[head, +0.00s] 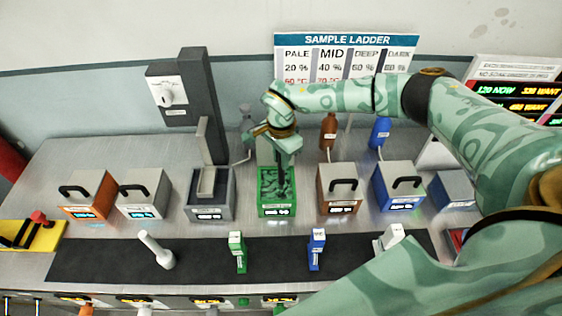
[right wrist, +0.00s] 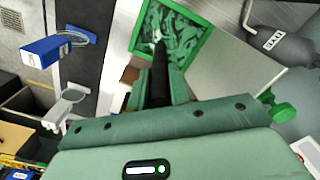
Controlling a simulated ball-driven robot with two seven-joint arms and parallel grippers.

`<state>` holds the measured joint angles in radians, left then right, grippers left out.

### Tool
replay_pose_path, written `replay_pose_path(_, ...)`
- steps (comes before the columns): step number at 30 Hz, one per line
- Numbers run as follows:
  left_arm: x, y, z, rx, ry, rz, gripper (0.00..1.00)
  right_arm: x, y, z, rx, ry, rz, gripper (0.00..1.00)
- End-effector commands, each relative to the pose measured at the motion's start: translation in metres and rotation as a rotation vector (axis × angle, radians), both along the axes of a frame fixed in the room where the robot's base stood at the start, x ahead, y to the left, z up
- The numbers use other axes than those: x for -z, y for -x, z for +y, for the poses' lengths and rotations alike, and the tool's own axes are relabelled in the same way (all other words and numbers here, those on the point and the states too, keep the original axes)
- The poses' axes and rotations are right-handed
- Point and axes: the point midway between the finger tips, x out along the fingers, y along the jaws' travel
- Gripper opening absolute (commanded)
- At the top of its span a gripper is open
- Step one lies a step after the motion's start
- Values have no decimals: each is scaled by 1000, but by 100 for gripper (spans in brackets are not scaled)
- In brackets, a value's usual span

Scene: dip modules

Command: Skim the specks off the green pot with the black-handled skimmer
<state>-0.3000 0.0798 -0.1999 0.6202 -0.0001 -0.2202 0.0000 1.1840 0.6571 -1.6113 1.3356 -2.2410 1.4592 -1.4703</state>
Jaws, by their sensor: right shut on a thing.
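The green pot (head: 277,211) stands open in the middle of the row, with a lit display on its front. Its rim also shows in the right wrist view (right wrist: 207,40). Its inside shows a mottled green and dark pattern; I cannot pick out separate specks. My right gripper (head: 281,158) is above the pot, pointing down. It is shut on the black handle of the skimmer (right wrist: 159,72), which points towards the pot. The skimmer's head is hidden or too small to tell, so I cannot say whether it touches the liquid. My left gripper is not in view.
Lidded orange (head: 88,195), white (head: 145,194), brown (head: 340,187) and blue (head: 398,186) pots flank it. A grey open station (head: 210,192) stands close left. A dark mat (head: 200,262) in front carries a white tool (head: 156,250) and green (head: 237,252) and blue (head: 316,249) blocks.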

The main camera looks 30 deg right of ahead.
Motion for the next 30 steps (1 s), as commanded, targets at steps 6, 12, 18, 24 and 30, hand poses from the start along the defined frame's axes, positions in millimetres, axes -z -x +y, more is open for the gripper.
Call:
replay_pose_path(6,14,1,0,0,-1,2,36,2,-15,-6,0,-1,-3,2)
replay_pose_path(12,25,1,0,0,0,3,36,2,-28,-13,1,0,-1,2)
replay_pose_path(18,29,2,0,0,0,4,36,0,-34,-16,-1,0,-2,2)
replay_pose_path(24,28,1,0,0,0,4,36,-1,-35,-16,-1,0,-2,2)
replay_pose_path(30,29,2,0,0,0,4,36,0,-36,-13,-2,-1,-2,2)
